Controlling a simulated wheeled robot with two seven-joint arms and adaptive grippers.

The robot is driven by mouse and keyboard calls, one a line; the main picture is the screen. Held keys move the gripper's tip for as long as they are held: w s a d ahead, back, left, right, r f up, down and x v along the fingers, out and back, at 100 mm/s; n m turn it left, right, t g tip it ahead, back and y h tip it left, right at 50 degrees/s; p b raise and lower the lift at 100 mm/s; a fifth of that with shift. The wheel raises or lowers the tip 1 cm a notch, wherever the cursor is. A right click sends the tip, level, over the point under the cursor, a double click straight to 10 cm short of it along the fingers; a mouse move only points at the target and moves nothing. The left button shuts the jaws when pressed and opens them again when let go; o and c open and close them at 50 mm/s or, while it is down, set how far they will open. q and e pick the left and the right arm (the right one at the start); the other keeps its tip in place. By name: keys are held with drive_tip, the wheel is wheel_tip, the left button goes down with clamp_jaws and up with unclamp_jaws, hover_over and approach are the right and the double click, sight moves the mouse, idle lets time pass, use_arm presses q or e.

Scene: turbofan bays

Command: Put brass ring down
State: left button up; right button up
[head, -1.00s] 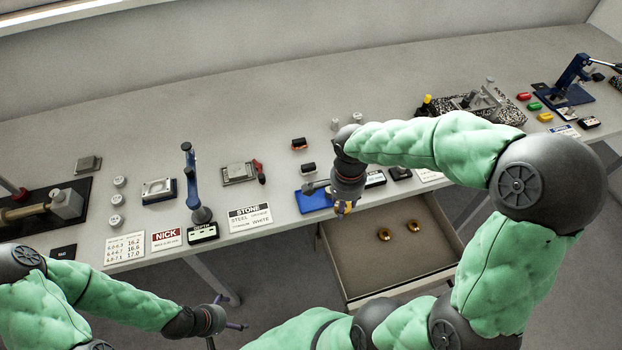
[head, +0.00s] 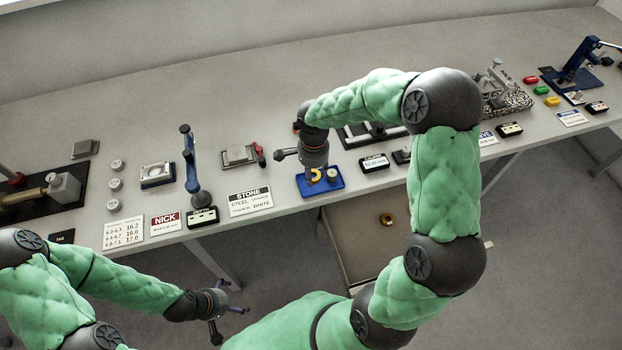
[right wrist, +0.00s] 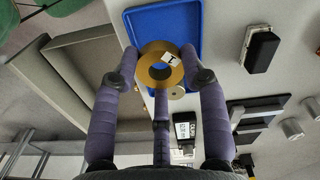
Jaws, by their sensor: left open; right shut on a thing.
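The brass ring (right wrist: 150,50) has a white tag on its face and sits between the fingers of my right gripper (right wrist: 162,82), which is shut on it. In the head view, the ring (head: 316,175) is at the blue tray (head: 334,184) near the bench's front edge. The wrist view shows it overlapping the tray (right wrist: 140,18); whether it touches the tray floor I cannot tell. A small pale disc (right wrist: 177,92) shows just beyond the ring, partly covered. My left gripper (head: 228,312) is open and empty, low in front of the bench.
An open drawer (head: 345,245) below the bench holds another brass ring (head: 387,219); my right arm covers part of it. A black-topped block (right wrist: 262,48), a display box (head: 374,163) and a STONE sign (head: 250,202) stand near the tray.

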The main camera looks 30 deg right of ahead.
drive_tip(key=shift+w+a+f, duration=0.15)
drive_tip(key=shift+w+f, duration=0.35)
drive_tip(key=shift+f, duration=0.1)
drive_tip(key=shift+f+b, duration=0.35)
drive_tip(key=shift+f, duration=1.05)
drive_tip(key=shift+f, duration=0.15)
drive_tip(key=o, duration=1)
drive_tip(key=shift+r, duration=0.4)
wheel_tip(320, 180, up, 12)
drive_tip(key=shift+f+p, duration=0.25)
drive_tip(key=shift+p, duration=0.9)
